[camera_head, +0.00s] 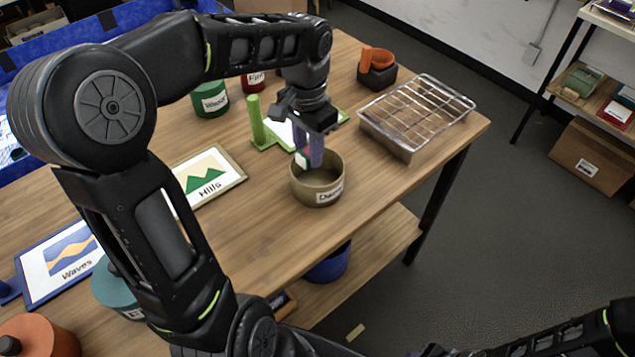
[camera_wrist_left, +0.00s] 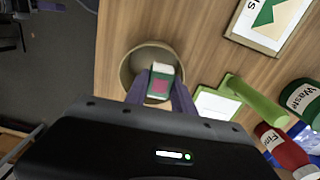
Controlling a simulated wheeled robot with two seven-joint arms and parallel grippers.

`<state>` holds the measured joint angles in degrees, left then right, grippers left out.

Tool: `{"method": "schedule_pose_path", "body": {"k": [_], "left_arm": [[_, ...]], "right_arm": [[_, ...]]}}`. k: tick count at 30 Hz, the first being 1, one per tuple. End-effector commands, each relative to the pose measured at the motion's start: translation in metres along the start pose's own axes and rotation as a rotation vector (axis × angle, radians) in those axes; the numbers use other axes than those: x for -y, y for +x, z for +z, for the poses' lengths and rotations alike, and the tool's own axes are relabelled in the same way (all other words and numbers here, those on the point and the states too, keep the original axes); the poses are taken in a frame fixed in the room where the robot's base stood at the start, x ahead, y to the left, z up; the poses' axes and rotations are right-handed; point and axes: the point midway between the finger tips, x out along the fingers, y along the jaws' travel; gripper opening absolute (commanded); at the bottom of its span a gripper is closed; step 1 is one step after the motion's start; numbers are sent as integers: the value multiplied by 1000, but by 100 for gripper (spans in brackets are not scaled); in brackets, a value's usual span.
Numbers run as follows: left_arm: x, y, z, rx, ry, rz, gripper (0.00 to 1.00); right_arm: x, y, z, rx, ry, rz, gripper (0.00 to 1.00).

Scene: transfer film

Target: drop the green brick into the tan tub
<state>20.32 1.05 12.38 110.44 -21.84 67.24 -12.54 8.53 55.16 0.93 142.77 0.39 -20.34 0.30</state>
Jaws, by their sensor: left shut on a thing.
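The tan tub (camera_head: 299,190) stands on the wooden table with a white label on its front. My left gripper (camera_head: 313,157) points down over the tub, its purple fingers shut on the green brick (camera_head: 301,160). In the left wrist view the brick (camera_wrist_left: 161,82) shows green and white with a pinkish patch, between the fingers and in front of the opening of the tub (camera_wrist_left: 126,72). The brick is at about rim height; I cannot tell exactly how high or deep it is. Part of my right arm shows at the lower right, but its gripper does not.
A wire rack on a metal tray (camera_head: 398,149) stands right of the tub. A green stand (camera_head: 257,122), a Hills picture (camera_head: 207,177) and a green Waste pot (camera_head: 210,100) are nearby. Bare table surrounds the tub's front and left.

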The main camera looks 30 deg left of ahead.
Motion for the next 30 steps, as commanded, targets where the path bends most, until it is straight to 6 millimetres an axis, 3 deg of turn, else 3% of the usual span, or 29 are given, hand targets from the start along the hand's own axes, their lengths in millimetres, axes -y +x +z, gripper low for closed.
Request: {"method": "schedule_pose_path", "body": {"k": [1, 5, 16, 17, 25, 30], "left_arm": [[0, 11, 0, 0, 0, 0, 0], [0, 20, 0, 0, 0, 0, 0], [0, 21, 0, 0, 1, 0, 0], [0, 21, 0, 0, 1, 0, 32], [0, 21, 0, 0, 1, 0, 54], [0, 21, 0, 0, 0, 0, 55]], "right_arm": [[-3, 8, -1, -2, -1, -2, 36], [-4, 14, -2, -4, -3, -4, 36], [-4, 14, -2, -5, -4, -6, 36], [-4, 14, -2, -5, -4, -5, 36], [-4, 14, -2, -5, -3, -5, 36], [-4, 14, -2, -4, -3, -5, 36]]}}
